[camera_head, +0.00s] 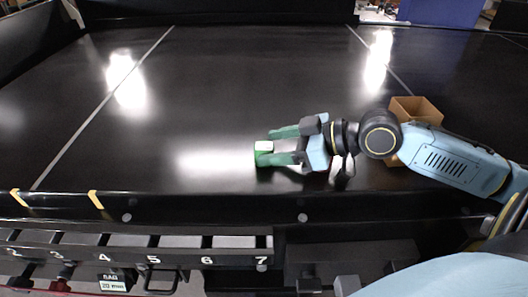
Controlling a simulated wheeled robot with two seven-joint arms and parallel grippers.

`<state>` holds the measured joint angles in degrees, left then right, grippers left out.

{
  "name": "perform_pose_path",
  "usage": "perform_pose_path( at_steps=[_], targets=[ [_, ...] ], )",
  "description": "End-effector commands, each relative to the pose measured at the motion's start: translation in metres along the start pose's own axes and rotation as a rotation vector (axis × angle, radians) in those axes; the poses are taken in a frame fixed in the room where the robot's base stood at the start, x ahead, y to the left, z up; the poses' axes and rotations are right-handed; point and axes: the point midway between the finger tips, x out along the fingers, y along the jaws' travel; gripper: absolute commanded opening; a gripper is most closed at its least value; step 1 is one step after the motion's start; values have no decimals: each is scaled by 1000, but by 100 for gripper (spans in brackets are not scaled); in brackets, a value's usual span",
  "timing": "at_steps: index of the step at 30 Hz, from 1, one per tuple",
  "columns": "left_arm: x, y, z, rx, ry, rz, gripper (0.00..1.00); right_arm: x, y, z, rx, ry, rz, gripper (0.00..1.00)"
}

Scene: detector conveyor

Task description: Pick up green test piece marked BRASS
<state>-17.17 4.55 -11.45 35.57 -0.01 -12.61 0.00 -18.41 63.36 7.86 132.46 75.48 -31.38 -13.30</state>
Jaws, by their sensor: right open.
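A small green test piece (260,158) with a pale top face lies on the black conveyor belt near its front edge. Any marking on it is too small to read. My right gripper (274,146) is open and points left, with its green-tipped fingers beside the piece; the piece sits at the fingertips, partly hidden by them. Whether the fingers touch it cannot be told. My left gripper is not in view.
An open brown cardboard box (414,108) stands on the belt behind my right forearm. Numbered slots (205,243) run along the front below the belt, with a labelled tag (113,285) hanging there. The left and middle belt is clear.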

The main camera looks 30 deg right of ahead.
Motion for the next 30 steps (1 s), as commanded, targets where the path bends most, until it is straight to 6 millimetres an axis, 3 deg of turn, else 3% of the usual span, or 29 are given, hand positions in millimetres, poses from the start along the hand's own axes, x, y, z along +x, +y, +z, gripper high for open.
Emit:
perform_pose_path(
  at_steps=[8,20,30],
  targets=[
    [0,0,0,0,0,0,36,2,0,0,1,0,0,62],
    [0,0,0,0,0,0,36,2,0,0,1,-1,0,13],
    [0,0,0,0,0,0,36,-3,0,-10,-2,1,0,13]
  ],
)
